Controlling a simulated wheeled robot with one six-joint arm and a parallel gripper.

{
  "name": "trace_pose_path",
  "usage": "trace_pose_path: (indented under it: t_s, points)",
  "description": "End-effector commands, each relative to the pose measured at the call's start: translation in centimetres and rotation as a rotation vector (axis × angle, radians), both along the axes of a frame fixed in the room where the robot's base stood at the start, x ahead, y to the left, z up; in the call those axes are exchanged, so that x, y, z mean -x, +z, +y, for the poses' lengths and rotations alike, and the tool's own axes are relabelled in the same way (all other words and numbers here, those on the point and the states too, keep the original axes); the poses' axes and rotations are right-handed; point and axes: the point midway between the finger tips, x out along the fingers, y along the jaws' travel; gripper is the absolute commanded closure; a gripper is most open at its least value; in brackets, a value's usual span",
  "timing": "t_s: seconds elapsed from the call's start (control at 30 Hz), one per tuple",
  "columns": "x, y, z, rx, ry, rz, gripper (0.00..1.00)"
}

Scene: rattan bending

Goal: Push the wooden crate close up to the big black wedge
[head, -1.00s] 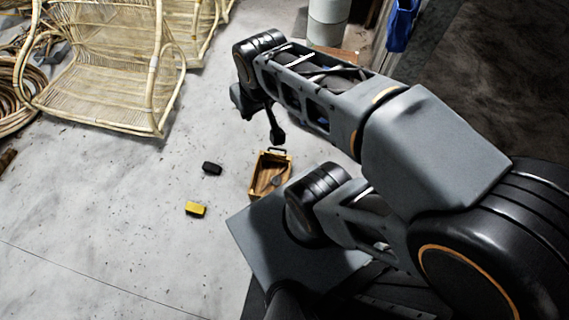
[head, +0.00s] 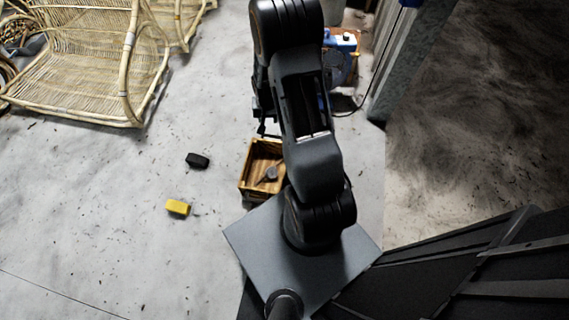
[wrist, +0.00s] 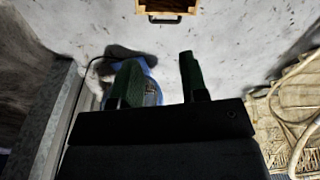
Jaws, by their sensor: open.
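The wooden crate (head: 243,187) stands on the floor just left of my arm in the head view. A grey tool lies in it, and my arm covers part of its right side. A black block, seemingly the wedge (head: 198,160), lies on the floor left of the crate, with a clear gap between them. In the wrist view the crate (wrist: 167,11) shows at the top edge with its dark handle, beyond my fingertips. My gripper (wrist: 160,80) is open with nothing between its fingers, and apart from the crate. The head view mostly hides my gripper behind the arm.
A yellow block (head: 178,207) lies on the floor below the black one. A rattan chair frame (head: 95,60) stands at upper left. A blue object (head: 345,42) and a cable are at the back, near a grey panel (head: 403,70). Floor left of the crate is mostly clear.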

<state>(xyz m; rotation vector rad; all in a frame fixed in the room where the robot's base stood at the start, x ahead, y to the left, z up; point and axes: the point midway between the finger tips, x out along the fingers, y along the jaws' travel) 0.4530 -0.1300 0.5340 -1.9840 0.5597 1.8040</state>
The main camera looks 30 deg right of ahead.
Motion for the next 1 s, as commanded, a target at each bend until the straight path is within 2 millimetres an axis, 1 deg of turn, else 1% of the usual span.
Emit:
trace_pose_path:
  t_s: [0.03, 0.07, 0.1, 0.17, 0.2, 0.3, 0.4, 0.5, 0.6, 1.0]
  points:
    - [0.4, -5.5, -0.8, -0.008, -0.034, 0.022, 0.6]
    - [0.6, -7.5, -1.2, -0.011, -0.053, 0.028, 0.6]
    - [0.9, -10.0, -1.6, -0.014, -0.076, 0.036, 0.6]
    - [1.3, -13.4, -2.2, -0.02, -0.108, 0.046, 0.6]
    - [1.7, -15.4, -2.5, -0.023, -0.127, 0.053, 0.6]
    - [2.6, -19.6, -3.1, -0.029, -0.166, 0.066, 0.6]
    - [3.4, -22.6, -3.5, -0.034, -0.195, 0.074, 0.6]
    - [3.9, -24.4, -3.6, -0.037, -0.212, 0.08, 0.6]
    - [4.2, -25.2, -3.7, -0.038, -0.223, 0.083, 0.6]
    - [4.3, -25.5, -3.7, -0.038, -0.225, 0.083, 0.6]
